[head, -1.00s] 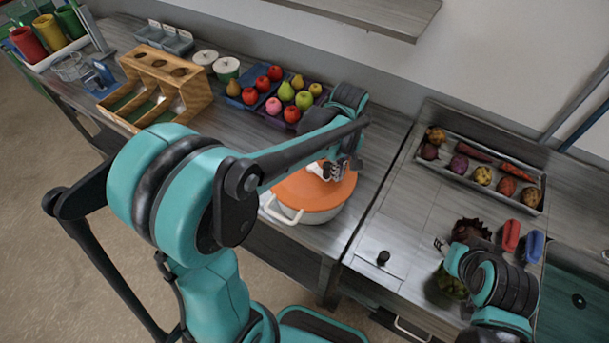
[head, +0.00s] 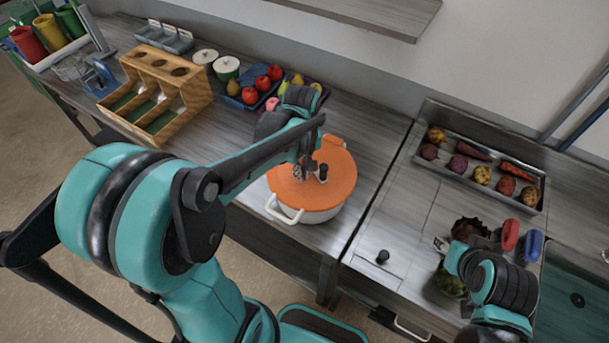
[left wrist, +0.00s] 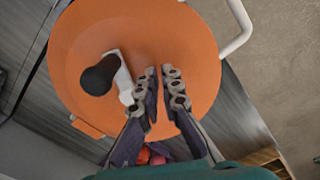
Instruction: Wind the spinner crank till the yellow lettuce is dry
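The salad spinner, a white pot with an orange lid (head: 335,190), stands on the left counter. The lid also fills the left wrist view (left wrist: 75,45). Its crank has a white arm (left wrist: 122,75) and a black knob (left wrist: 98,75). The knob also shows in the head view (head: 322,171). My left gripper (left wrist: 159,75) is over the lid beside the crank; its fingers are nearly together, with a narrow empty gap. Whether it touches the crank I cannot tell. No yellow lettuce shows; the lid hides the pot's inside. My right gripper (head: 446,250) is mostly hidden at the lower right.
Fruit trays (head: 250,98) and a wooden divided box (head: 165,85) stand left of the spinner. A vegetable tray (head: 485,170), a dark red lettuce (head: 470,229) and a green one (head: 450,283) are on the right counter. A shelf (head: 385,12) overhangs the back.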

